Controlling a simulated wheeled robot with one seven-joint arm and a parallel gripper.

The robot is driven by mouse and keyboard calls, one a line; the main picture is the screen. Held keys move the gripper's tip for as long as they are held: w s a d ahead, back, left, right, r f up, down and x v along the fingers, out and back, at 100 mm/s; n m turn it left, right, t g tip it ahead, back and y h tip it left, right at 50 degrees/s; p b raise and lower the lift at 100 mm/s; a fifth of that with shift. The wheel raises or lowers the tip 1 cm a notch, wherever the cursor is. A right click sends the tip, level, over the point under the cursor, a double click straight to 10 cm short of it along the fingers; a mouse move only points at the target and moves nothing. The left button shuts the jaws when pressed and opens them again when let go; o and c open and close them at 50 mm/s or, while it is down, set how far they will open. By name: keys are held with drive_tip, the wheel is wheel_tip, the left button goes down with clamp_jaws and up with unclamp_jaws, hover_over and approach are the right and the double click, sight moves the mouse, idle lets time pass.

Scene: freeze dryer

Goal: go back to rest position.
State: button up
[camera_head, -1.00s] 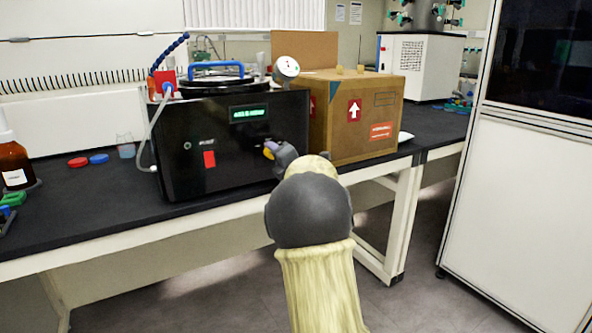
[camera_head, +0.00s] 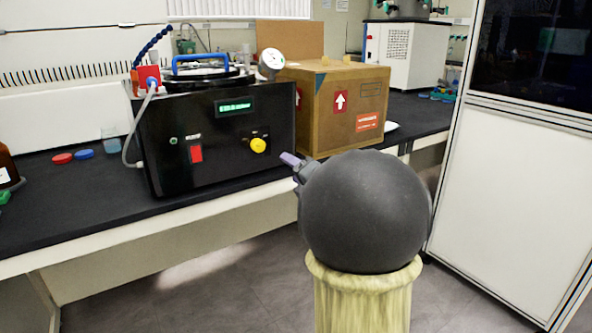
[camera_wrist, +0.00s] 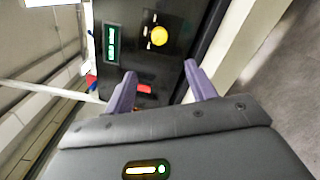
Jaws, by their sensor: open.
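The black freeze dryer (camera_head: 215,135) stands on the bench, with a lit green display, a red switch (camera_head: 196,153) and a yellow knob (camera_head: 258,145) on its front. My gripper (camera_head: 292,160) is in front of the bench, to the right of the yellow knob and apart from it; my arm hides most of it. In the wrist view my gripper (camera_wrist: 160,85) is open, its two purple fingers spread with nothing between them. The yellow knob (camera_wrist: 159,36) shows beyond the fingertips, turned on its side in that view.
A cardboard box (camera_head: 340,105) stands right of the dryer on the black bench (camera_head: 75,200). A red cap (camera_head: 62,158), a blue cap (camera_head: 84,154) and a brown bottle (camera_head: 6,168) are at the left. A tall white cabinet (camera_head: 500,170) stands at the right. The floor in front is clear.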

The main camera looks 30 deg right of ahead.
drive_tip(key=shift+s, duration=0.1)
idle(0.5)
drive_tip(key=s+a+f+m+g+h+p, duration=0.3)
drive_tip(key=a+f+m+g, duration=0.5)
drive_tip(key=f+m, duration=0.6)
drive_tip(key=s+a+f+m+g+y, duration=0.1)
drive_tip(key=s+a+f+m+g, duration=0.35)
drive_tip(key=s+a, duration=0.3)
drive_tip(key=s+a+f+m+g+y, duration=0.1)
drive_tip(key=s+a+f+m+g, duration=0.35)
drive_tip(key=s, duration=0.45)
wheel_tip(320, 180, up, 39)
drive_tip(key=a+t+p, duration=0.1)
drive_tip(key=p, duration=3.7)
drive_tip(key=shift+s+a+f+m+t, duration=0.2)
drive_tip(key=shift+m+t, duration=0.1)
drive_tip(key=shift+m, duration=0.1)
